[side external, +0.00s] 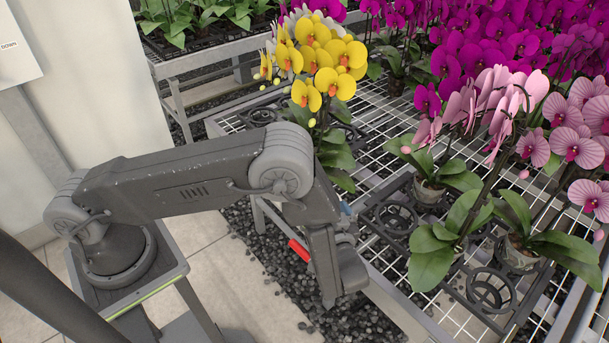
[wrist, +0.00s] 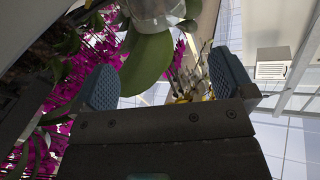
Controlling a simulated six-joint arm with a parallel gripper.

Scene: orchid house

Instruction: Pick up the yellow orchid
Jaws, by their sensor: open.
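The yellow orchid (side external: 318,58) stands upright at the left end of the mesh bench in the side view, with yellow red-centred blooms above green leaves. My arm hides its pot there. My gripper (side external: 346,209) is low at the bench's near edge, in front of and below the blooms, mostly hidden by my wrist. In the wrist view my gripper (wrist: 166,78) is open, with its blue finger pads wide apart and nothing between them held. A pot (wrist: 157,12) with broad green leaves shows beyond the fingers; I cannot tell which plant it belongs to. Small yellow spots show low between the fingers.
Pink orchids (side external: 490,100) in pots stand in black holders (side external: 490,290) on the mesh bench (side external: 375,112) to the right. Magenta orchids (side external: 480,45) crowd behind. Dark gravel (side external: 275,285) lies below the bench's near edge. An empty black holder (side external: 398,218) sits nearby.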

